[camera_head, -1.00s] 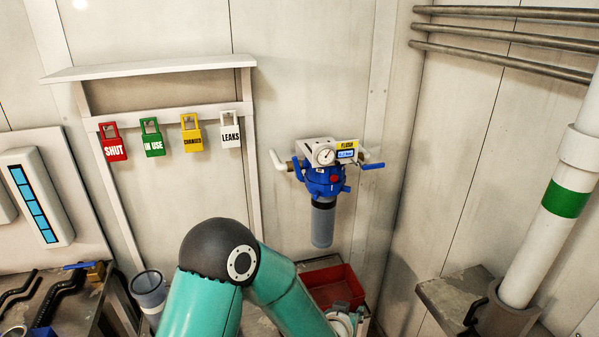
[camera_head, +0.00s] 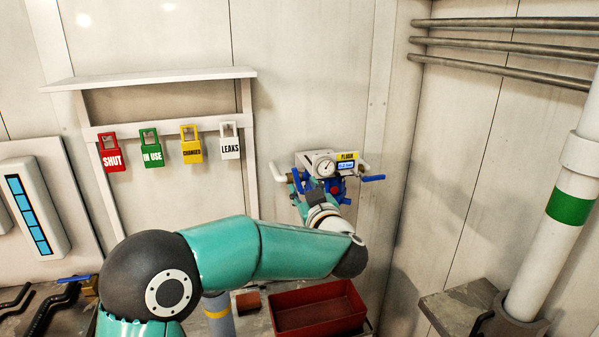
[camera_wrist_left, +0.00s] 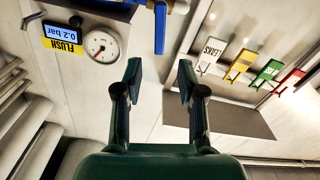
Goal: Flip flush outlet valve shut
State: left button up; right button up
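The flush unit hangs on the wall, with a pressure gauge (camera_head: 325,166), a yellow FLUSH label (camera_head: 347,156) and a display reading about 0.2 bar in the left wrist view (camera_wrist_left: 61,32). One blue lever (camera_head: 373,178) sticks out level at its right. Another blue lever (camera_wrist_left: 160,28), on the unit's other side, shows in the left wrist view. No label shows which is the outlet. My left gripper (camera_head: 308,192) is at the unit's lower left and partly covers it. Its fingers (camera_wrist_left: 160,78) are open and empty; that lever's end appears lined up with the gap, just beyond the tips.
A shelf (camera_head: 150,77) with SHUT, IN USE, CHANGED and LEAKS tags stands left of the unit. A red tray (camera_head: 318,308) lies below my left arm. A white pipe with a green band (camera_head: 570,206) and wall pipes (camera_head: 500,42) are at right.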

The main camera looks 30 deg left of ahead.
aim_at(296, 175)
pick_arm(q)
jog(key=p+x, duration=0.1)
jog(key=x, duration=0.7)
jog(key=shift+w+a+p, duration=0.15)
jog(key=shift+w+p, duration=0.05)
jog(key=shift+p, duration=0.15)
grip_shut()
